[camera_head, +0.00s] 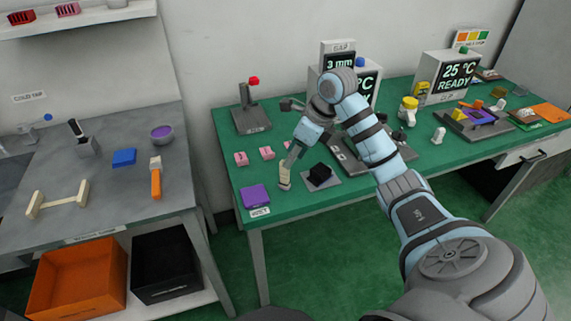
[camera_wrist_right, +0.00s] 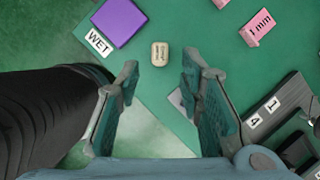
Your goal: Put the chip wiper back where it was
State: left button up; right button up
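A small upright beige block (camera_head: 284,178) stands near the front edge of the green table; it may be the chip wiper, but I cannot tell for sure. In the right wrist view its pale top with dark lettering (camera_wrist_right: 160,54) lies ahead, between the fingertips. My right gripper (camera_head: 292,160) is above and beside it in the head view. In the wrist view this gripper (camera_wrist_right: 160,72) is open, its fingers wide apart with nothing between the pads. My left gripper is out of view.
A purple pad (camera_head: 255,196) with a WET label lies left of the block. A black block on a grey plate (camera_head: 328,183) stands close on the right. Pink gauge blocks (camera_head: 266,153) lie behind. The grey table (camera_head: 120,205) holds an orange-handled tool (camera_head: 156,183).

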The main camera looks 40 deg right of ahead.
jog(key=v, duration=0.5)
jog(key=shift+s+d+r, duration=0.1)
jog(key=shift+r, duration=0.25)
